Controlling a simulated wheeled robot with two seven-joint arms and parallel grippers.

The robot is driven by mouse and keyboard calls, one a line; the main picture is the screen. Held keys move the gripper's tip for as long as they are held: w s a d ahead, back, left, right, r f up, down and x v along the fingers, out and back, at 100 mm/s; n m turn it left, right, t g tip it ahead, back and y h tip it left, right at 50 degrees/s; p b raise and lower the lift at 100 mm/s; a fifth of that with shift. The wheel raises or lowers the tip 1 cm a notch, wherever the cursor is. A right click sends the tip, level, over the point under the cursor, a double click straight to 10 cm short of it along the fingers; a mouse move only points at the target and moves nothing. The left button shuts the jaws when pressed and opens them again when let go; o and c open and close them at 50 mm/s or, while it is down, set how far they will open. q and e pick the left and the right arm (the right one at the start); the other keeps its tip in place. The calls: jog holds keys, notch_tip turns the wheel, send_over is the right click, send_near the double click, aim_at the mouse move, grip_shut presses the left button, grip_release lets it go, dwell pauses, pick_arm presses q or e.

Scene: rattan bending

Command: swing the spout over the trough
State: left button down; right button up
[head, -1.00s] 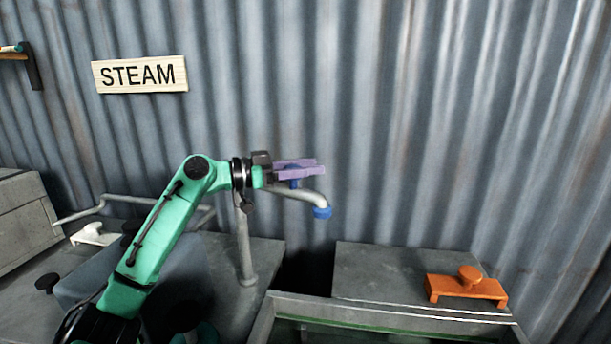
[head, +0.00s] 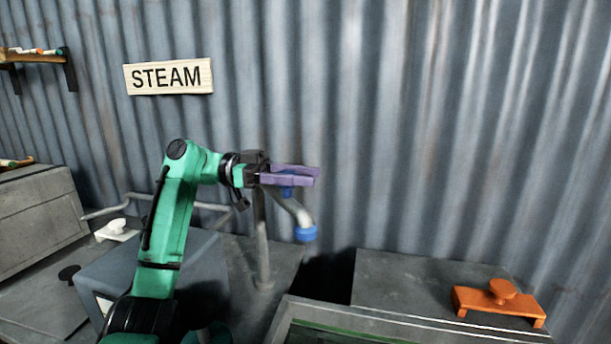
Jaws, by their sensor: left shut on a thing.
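The spout (head: 291,208) is a grey bent pipe on an upright grey post (head: 262,240). It ends in a blue tip (head: 306,234) that points down. My left gripper (head: 290,176), with purple fingers, is shut on the blue handle (head: 287,192) on top of the spout; the fingers hide part of it. The spout's tip is in the air, above and behind the near trough (head: 277,322) in the picture. The trough has grey walls and a green strip inside, and is cut off by the bottom edge. My right gripper is out of view.
An orange lid-like piece with a knob (head: 498,300) sits on the grey top (head: 400,275) at right. A blue-grey box (head: 150,268) and a white piece (head: 116,230) stand at left. A STEAM sign (head: 169,77) hangs on the corrugated wall (head: 430,120).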

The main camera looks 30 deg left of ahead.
pick_arm(q)
jog(key=shift+f, duration=0.1)
jog(key=shift+c, duration=1.8)
grip_release()
jog(key=p+v, duration=0.3)
jog(key=v, duration=1.1)
jog(key=shift+a+p, duration=0.25)
jog(key=shift+p, duration=0.05)
jog(key=shift+s, duration=0.1)
